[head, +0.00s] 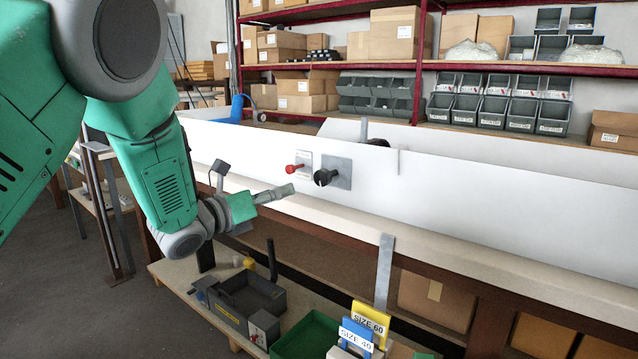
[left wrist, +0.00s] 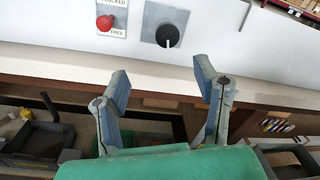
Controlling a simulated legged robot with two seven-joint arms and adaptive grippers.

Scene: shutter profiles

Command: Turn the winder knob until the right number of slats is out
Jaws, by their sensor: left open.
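The winder knob (head: 325,177) is black and sits on a grey square plate on the white panel (head: 450,190). It also shows in the left wrist view (left wrist: 168,36), with a white line pointing down. A red lever (head: 294,168) on a small labelled plate is left of the knob; it shows in the left wrist view (left wrist: 104,22) too. My left gripper (head: 290,190) is in front of the panel, apart from the knob, below and left of it. In the left wrist view its two fingers (left wrist: 164,84) are spread and empty. I cannot make out any slats. My right gripper is not in view.
A grey metal strip (head: 384,270) stands upright below the bench edge. The lower shelf holds a dark grey tray (head: 250,295), a green bin (head: 305,338), and cards marked SIZE 60 (head: 370,324) and SIZE 40 (head: 355,338). Shelves with boxes and grey bins stand behind.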

